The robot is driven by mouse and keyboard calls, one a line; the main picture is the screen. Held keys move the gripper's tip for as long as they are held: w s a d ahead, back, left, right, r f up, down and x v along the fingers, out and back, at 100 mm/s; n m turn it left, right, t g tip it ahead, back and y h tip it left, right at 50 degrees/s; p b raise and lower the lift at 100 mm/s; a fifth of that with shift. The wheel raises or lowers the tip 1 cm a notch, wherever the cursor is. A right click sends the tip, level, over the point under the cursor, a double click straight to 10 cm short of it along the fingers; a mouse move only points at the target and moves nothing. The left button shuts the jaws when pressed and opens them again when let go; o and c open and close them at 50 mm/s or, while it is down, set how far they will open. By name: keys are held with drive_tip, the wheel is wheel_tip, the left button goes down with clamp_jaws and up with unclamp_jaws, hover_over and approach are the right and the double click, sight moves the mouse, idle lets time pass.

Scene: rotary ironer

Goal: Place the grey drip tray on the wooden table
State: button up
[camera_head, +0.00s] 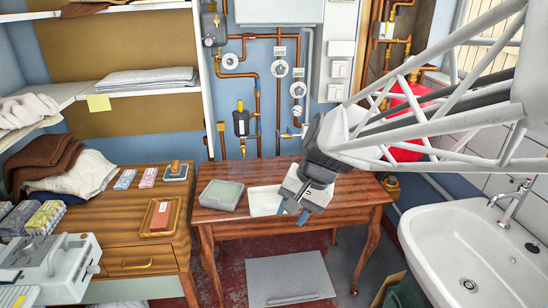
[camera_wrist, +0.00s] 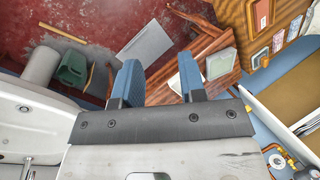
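The wooden table (camera_head: 345,208) stands in the middle of the head view, and part of it shows in the wrist view. A shallow grey tray-like box with a greenish top (camera_head: 221,194) sits at its left end; it also shows in the wrist view (camera_wrist: 220,64). A flat pale piece (camera_head: 264,201) lies beside it, partly hidden by my gripper. A flat grey panel (camera_head: 289,279) lies on the floor in front. I cannot tell for sure which is the drip tray. My gripper (camera_head: 292,214) hangs over the table's front part, fingers apart, with nothing seen between them (camera_wrist: 160,82).
A white sink (camera_head: 470,250) is at the right. A wooden cabinet (camera_head: 125,218) with a framed wooden tray (camera_head: 160,217) and small boxes stands at the left. A green bin (camera_head: 402,294) is on the floor by the sink. The table's right end looks bare beneath my arm.

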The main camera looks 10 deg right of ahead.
drive_tip(key=s+d+n+h, duration=0.2)
drive_tip(key=s+d, duration=0.1)
drive_tip(key=s, duration=0.4)
drive_tip(key=s+d+r+n+t+h, duration=0.1)
drive_tip(key=s+d+n+h, duration=0.1)
drive_tip(key=s, duration=0.5)
drive_tip(key=shift+d+r+n+t, duration=0.3)
drive_tip(key=shift+d+n, duration=0.1)
drive_tip(key=shift+d, duration=0.35)
